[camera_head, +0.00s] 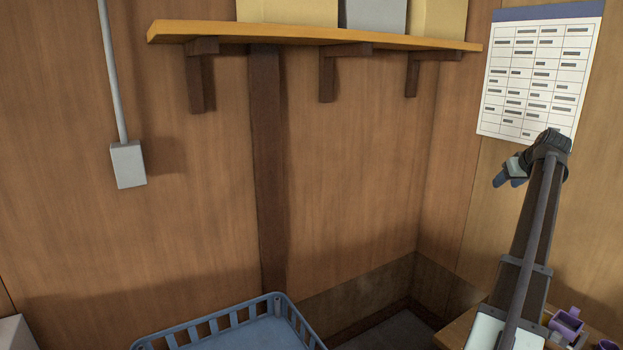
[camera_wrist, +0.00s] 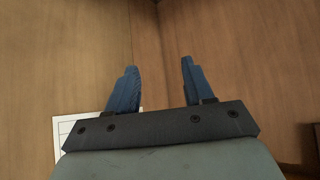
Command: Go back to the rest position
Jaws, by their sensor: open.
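My gripper (camera_wrist: 159,82) has two blue fingers that stand apart with nothing between them in the wrist view. In the head view my gripper (camera_head: 508,173) is raised at the right, at the end of my arm, in front of the wall and just below the paper chart. No mushrooms show in either view.
A blue slatted crate (camera_head: 240,312) stands at the bottom centre. A wooden table (camera_head: 462,327) at the lower right holds purple mugs (camera_head: 566,324). A shelf (camera_head: 330,36) with boxes hangs on the wall. A paper chart (camera_head: 541,70) also shows in the wrist view (camera_wrist: 67,125).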

